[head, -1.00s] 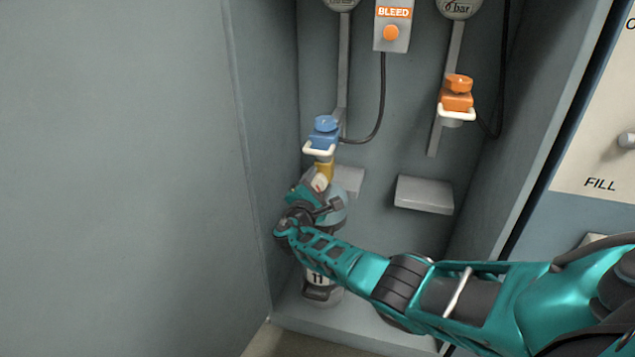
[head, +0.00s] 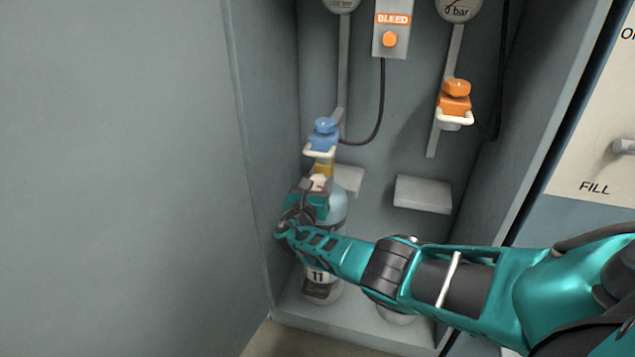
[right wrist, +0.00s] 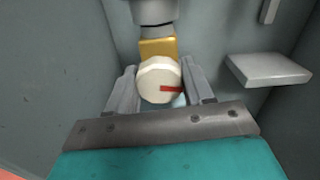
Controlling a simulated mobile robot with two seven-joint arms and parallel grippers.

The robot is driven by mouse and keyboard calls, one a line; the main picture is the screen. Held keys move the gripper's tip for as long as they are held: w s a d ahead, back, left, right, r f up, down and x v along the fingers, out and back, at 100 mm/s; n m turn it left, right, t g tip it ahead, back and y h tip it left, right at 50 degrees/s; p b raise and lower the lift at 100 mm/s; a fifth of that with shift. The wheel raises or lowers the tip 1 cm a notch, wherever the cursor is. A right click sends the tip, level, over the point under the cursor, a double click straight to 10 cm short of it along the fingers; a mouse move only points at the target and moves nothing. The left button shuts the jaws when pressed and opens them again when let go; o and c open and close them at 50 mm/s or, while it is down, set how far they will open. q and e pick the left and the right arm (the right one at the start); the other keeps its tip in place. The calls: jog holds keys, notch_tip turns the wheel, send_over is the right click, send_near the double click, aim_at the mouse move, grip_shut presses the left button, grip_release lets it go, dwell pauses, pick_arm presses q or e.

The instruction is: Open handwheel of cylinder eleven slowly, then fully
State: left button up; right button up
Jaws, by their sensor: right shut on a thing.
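In the head view my right gripper (head: 316,187) hides most of the wheel. A blue connector (head: 322,137) with a white handle sits above the yellow block. My left gripper is not in view.
An orange connector (head: 455,101) hangs on the right rail. A BLEED box (head: 391,30) with an orange button is above. A grey ledge (head: 424,194) juts out at right. The bay's left wall (head: 262,170) is close to my gripper.

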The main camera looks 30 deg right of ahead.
jog(key=n, duration=0.4)
jog(key=shift+n+p, duration=0.35)
jog(key=shift+n, duration=0.05)
jog(key=n, duration=0.5)
jog(key=shift+p, duration=0.3)
jog(key=n, duration=0.4)
jog(key=shift+n, duration=0.4)
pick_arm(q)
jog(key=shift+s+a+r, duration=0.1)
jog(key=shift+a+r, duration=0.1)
pick_arm(e)
jog(key=n, duration=0.5)
jog(key=shift+d, duration=0.1)
jog(key=shift+s+n, duration=0.1)
jog(key=shift+n, duration=0.2)
jog(key=o, duration=1)
jog(key=shift+o, duration=0.2)
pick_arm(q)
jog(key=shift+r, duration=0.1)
